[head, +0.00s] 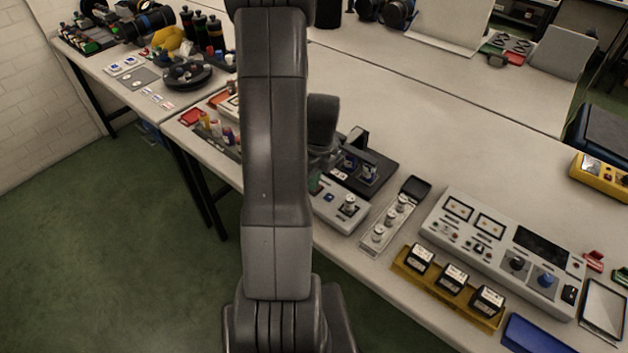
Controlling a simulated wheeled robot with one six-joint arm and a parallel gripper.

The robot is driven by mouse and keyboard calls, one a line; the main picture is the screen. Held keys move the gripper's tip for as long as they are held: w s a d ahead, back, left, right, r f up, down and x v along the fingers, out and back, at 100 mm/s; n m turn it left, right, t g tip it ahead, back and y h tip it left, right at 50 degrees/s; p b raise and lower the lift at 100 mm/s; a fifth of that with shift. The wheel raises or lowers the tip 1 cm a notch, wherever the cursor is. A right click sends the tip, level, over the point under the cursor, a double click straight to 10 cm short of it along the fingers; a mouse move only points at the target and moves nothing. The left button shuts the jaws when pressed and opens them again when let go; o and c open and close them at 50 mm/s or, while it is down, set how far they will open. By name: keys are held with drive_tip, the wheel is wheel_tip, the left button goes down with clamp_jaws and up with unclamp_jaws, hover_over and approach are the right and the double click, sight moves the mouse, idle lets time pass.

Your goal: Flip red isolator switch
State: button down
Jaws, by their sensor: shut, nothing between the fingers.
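My gripper (320,156) shows only in part, low behind my upright arm, over the front edge of the bench by a grey control box (345,207). Its fingers are small and dark here; they are shut, with nothing seen in them. I cannot pick out a red isolator switch for certain. Small red parts show on the large grey panel (498,250) to the right, and a red piece (593,260) lies beyond its right end.
A black stand (375,172) stands right beside my gripper. A narrow strip with round knobs (392,217), a yellow tray of black blocks (448,287) and a blue box (537,336) line the front edge. My arm hides the middle left.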

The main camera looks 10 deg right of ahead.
drive_tip(key=shift+f, duration=0.2)
drive_tip(key=shift+s+a+f+b, duration=0.15)
drive_tip(key=shift+f+b, duration=0.3)
drive_tip(key=shift+b, duration=0.3)
drive_tip(key=shift+r, duration=0.25)
drive_tip(key=shift+p, duration=0.3)
drive_tip(key=shift+w+d+r, duration=0.2)
drive_tip(key=shift+w+d, duration=0.3)
drive_tip(key=shift+d, duration=0.15)
